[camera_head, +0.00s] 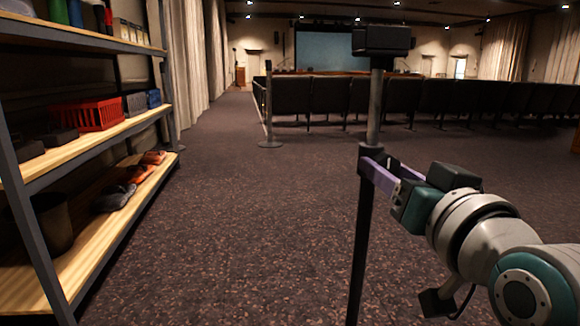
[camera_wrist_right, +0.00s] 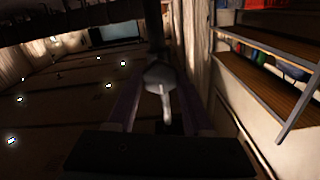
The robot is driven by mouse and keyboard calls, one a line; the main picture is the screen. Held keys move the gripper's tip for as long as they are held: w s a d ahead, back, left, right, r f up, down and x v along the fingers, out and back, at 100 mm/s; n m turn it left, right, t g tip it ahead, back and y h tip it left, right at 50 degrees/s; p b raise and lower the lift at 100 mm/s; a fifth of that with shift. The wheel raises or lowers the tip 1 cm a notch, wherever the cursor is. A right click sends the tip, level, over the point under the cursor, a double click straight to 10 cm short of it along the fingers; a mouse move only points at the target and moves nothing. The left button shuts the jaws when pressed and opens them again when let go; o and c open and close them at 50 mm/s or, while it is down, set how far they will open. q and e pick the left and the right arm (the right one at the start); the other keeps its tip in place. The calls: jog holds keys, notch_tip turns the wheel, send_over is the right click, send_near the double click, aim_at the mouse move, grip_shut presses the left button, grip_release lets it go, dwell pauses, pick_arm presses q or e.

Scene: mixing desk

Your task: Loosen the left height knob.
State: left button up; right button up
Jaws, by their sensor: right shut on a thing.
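A stand has a dark lower post (camera_head: 361,250), a grey upper tube (camera_head: 376,108) and a black box-shaped head (camera_head: 381,40) on top. My right gripper (camera_head: 375,168) reaches in from the right, its purple fingers at the joint between post and tube. In the right wrist view, the height knob (camera_wrist_right: 159,75), pale grey with a short lever, sits between the two purple fingers. My right gripper (camera_wrist_right: 158,88) is shut on this knob. In the head view the fingers mostly hide the knob. My left gripper is not in view.
A metal shelf rack with wooden boards (camera_head: 100,143) stands at the left, holding a red crate (camera_head: 88,115) and other items. Rows of dark chairs (camera_head: 400,96) and a thin barrier post (camera_head: 268,105) stand farther back. The carpet (camera_head: 235,220) between rack and stand is clear.

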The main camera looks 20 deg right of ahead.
grip_shut()
jog(key=shift+r+n+p, duration=0.15)
jog(key=shift+n+p, duration=0.65)
jog(key=shift+p, duration=0.3)
jog(key=n+p, duration=0.2)
jog(key=shift+n, duration=0.3)
jog(key=n+p, duration=0.2)
jog(key=shift+n, duration=0.3)
jog(key=shift+f+n+p, duration=0.15)
jog(key=shift+n+p, duration=0.4)
jog(key=shift+n, duration=2.1)
jog(key=shift+f+n+p, duration=0.1)
jog(key=shift+n+p, duration=0.4)
jog(key=shift+n, duration=2.45)
